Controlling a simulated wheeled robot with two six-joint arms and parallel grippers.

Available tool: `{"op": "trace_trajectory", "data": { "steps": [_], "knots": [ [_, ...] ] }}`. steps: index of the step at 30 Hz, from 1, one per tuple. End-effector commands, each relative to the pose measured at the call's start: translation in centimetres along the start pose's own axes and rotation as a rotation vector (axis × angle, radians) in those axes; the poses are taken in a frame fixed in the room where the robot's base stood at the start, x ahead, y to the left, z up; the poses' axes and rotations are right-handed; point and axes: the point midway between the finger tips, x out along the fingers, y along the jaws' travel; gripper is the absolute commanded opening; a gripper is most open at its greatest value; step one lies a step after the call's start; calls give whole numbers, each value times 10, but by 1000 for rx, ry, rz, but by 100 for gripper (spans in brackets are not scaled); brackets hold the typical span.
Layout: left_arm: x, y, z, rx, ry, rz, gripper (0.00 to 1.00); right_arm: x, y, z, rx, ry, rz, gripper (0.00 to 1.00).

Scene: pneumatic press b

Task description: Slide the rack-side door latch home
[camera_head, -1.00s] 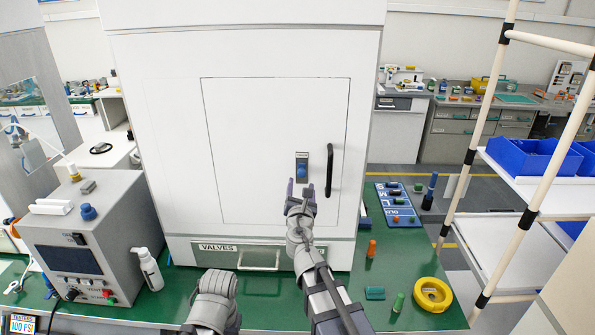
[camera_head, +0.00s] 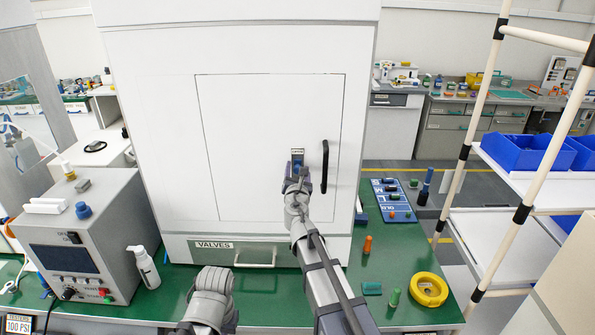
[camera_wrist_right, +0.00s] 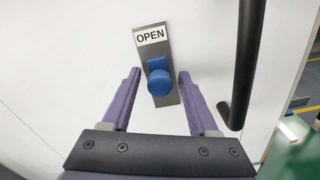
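The door latch is a grey plate (camera_wrist_right: 150,51) with a blue knob (camera_wrist_right: 159,83), fixed on the white cabinet door (camera_head: 255,130). In the right wrist view a label reading OPEN (camera_wrist_right: 150,37) shows at the plate's top. My right gripper (camera_wrist_right: 157,80) is open, its two purple fingers on either side of the knob, with gaps visible. In the head view my right gripper (camera_head: 298,172) covers most of the latch. I cannot tell how deep the fingers reach. My left arm shows at the bottom of the head view; its gripper fingers are not visible.
A black vertical door handle (camera_head: 325,167) stands just right of the latch, close to my right finger. Below is a drawer labelled VALVES (camera_head: 214,245). A grey tester box (camera_head: 90,240) stands left; a yellow ring (camera_head: 429,290) and small parts lie on the green bench right.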

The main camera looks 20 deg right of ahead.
Motion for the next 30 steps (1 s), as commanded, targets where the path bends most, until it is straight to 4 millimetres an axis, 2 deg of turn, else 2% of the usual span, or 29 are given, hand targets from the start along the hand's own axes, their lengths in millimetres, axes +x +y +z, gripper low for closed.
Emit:
{"op": "trace_trajectory", "data": {
  "steps": [2,15,30],
  "knots": [
    [0,0,0,0,0,0,0,0,0,0,0,0,0,50],
    [0,0,0,0,0,0,0,0,0,0,0,0,0,0],
    [0,0,0,0,0,0,0,0,0,0,0,0,0,0]
  ]
}}
